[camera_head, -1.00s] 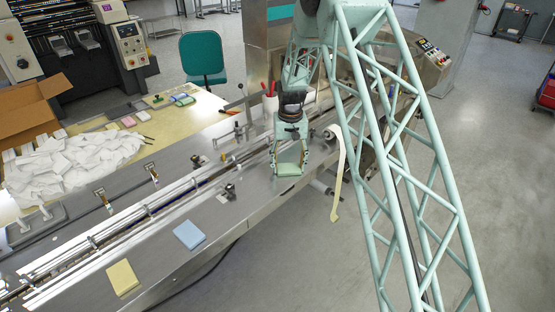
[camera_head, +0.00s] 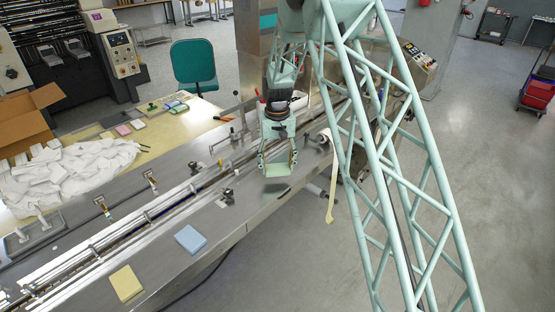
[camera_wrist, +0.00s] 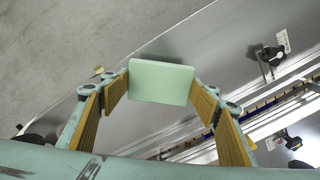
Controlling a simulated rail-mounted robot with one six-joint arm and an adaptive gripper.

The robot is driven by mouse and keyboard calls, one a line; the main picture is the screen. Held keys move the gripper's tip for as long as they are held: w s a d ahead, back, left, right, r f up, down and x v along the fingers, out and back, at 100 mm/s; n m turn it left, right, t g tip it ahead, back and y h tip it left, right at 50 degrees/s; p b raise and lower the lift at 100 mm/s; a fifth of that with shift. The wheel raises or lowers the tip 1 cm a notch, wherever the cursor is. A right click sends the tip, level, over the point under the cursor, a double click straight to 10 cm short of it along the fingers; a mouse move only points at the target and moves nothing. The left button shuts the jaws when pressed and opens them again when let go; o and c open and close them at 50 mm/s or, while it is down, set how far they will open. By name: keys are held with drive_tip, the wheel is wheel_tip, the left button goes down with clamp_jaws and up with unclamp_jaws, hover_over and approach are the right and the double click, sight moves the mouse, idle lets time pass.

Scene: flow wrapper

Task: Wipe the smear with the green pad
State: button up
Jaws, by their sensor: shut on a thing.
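My gripper (camera_head: 277,163) is shut on the green pad (camera_head: 274,171), which hangs flat between its two fingers. The pad also shows in the wrist view (camera_wrist: 160,82), with a tan-lined finger at each side. In the head view the pad is held above the steel machine top (camera_head: 235,215), apart from it. A dark patch (camera_head: 276,188) lies on the steel just below the pad; I cannot tell whether it is the smear or a shadow. No clear smear shows in the wrist view.
A blue pad (camera_head: 190,239) and a yellow pad (camera_head: 126,283) lie on the steel's front part. Rails (camera_head: 140,225) run along the machine behind them. A film strip (camera_head: 331,190) hangs at the right. A pile of white packets (camera_head: 65,175) covers the table at left.

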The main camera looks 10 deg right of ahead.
drive_tip(key=shift+r+p, duration=0.5)
drive_tip(key=shift+r, duration=1.1)
